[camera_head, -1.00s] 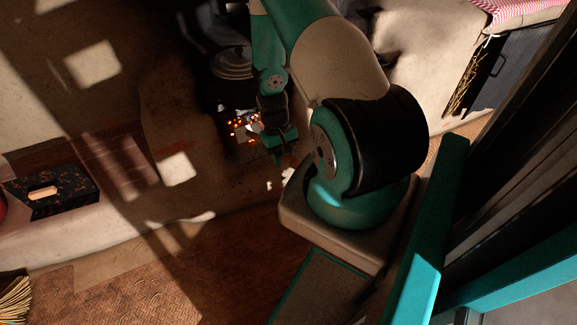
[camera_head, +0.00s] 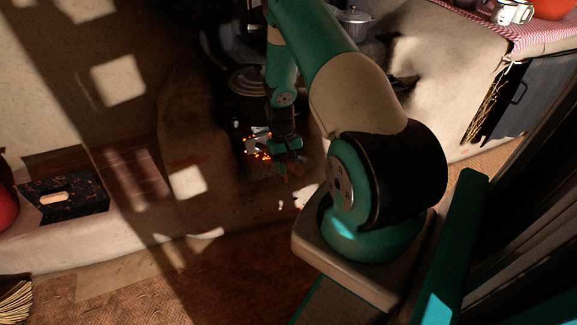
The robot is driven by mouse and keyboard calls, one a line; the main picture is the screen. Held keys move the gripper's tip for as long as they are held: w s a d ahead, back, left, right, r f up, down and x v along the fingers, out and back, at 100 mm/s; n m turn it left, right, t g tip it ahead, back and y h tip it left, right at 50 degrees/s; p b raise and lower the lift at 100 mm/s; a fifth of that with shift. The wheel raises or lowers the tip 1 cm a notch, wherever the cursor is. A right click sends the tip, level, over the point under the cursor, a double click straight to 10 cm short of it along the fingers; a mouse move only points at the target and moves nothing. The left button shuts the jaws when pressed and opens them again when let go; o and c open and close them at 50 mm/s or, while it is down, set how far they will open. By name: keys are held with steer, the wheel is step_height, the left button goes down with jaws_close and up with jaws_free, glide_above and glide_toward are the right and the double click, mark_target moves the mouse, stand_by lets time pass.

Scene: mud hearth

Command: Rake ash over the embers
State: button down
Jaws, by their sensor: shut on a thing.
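Glowing orange embers (camera_head: 262,153) lie in the dark mouth of the mud hearth (camera_head: 195,150), with pale grey ash (camera_head: 258,142) among them. My gripper (camera_head: 287,166) is low in the hearth mouth, just right of the embers, pointing down. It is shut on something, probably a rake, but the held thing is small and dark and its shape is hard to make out. Part of the hearth floor is hidden behind my arm.
A dark lidded pot (camera_head: 248,80) sits above the embers, and a grey pot (camera_head: 354,22) stands further back. A speckled black box (camera_head: 62,198) is on the left ledge. A cloth-covered counter (camera_head: 530,35) with enamel mugs (camera_head: 512,12) is at upper right. The floor in front is clear.

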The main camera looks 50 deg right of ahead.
steer(key=shift+f+b, duration=2.25)
steer(key=shift+f, duration=1.25)
steer(key=w+d+b, duration=0.6)
steer(key=w, duration=0.4)
steer(key=shift+w+d+r, duration=0.15)
steer(key=shift+r, duration=0.05)
steer(key=shift+r+p, duration=3.65)
steer(key=shift+r, duration=1.3)
